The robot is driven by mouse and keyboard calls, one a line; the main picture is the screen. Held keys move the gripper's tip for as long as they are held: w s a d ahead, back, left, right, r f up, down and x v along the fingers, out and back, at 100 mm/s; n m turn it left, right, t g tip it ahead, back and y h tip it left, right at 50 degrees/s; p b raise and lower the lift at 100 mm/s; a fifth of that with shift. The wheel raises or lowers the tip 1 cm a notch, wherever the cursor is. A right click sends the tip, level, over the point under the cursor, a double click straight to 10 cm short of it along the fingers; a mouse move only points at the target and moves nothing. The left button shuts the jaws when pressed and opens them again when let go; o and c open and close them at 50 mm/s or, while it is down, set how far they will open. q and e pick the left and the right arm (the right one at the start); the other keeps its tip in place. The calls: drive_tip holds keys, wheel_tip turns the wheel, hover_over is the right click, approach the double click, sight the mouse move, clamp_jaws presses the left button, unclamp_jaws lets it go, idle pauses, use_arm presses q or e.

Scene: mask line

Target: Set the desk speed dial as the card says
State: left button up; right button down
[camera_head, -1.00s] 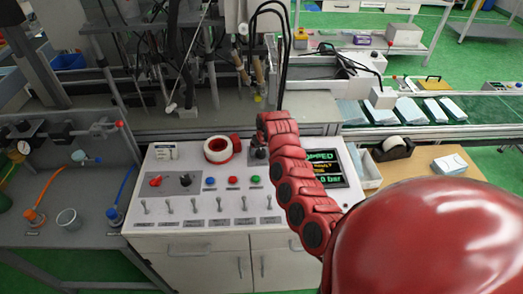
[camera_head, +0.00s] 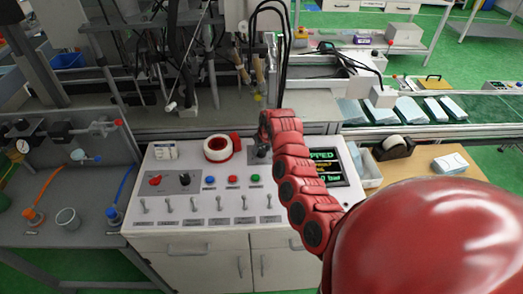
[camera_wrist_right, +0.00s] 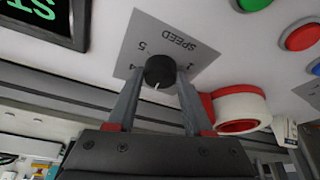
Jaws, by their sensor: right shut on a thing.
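The speed dial is a black round knob (camera_wrist_right: 160,72) on a grey plate marked SPEED, seen upside down in the right wrist view. The digits 5, 4 and 1 show around it; the rest are hidden. Its white mark points down in that view, towards my palm. My right gripper (camera_wrist_right: 160,78) is shut on the knob, one finger on each side. In the head view the right gripper (camera_head: 264,136) stands over the dial at the back of the white desk panel, mostly hidden by its own arm. A small white item (camera_head: 166,151), perhaps the card, sits at the panel's back left; its writing is unreadable.
A red and white tape roll (camera_head: 218,149) sits left of the dial. A row of round buttons (camera_head: 232,181) and several toggle switches (camera_head: 218,203) lie in front. A screen (camera_head: 335,168) with green and yellow text is right, partly covered by my arm.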

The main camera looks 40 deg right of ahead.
drive_tip(key=shift+d+f+n+y+b, duration=0.15)
drive_tip(key=shift+n+y+b, duration=0.15)
drive_tip(key=shift+n+b, duration=0.45)
drive_tip(key=n+y+b, duration=0.1)
drive_tip(key=n+b, duration=0.2)
drive_tip(key=b, duration=0.1)
drive_tip(key=n+y+b, duration=0.1)
drive_tip(key=n+b, duration=0.3)
drive_tip(key=b, duration=0.1)
drive_tip(key=shift+w+d+y, duration=0.1)
drive_tip(key=shift+y, duration=0.2)
drive_tip(key=shift+r+n+g+y+b, duration=0.2)
drive_tip(key=shift+n+g+y+b, duration=0.25)
drive_tip(key=shift+n+b, duration=0.8)
drive_tip(key=shift+c, duration=1.5)
unclamp_jaws()
drive_tip(key=b+v, duration=0.1)
drive_tip(key=v, duration=1.6)
drive_tip(key=shift+r, duration=0.3)
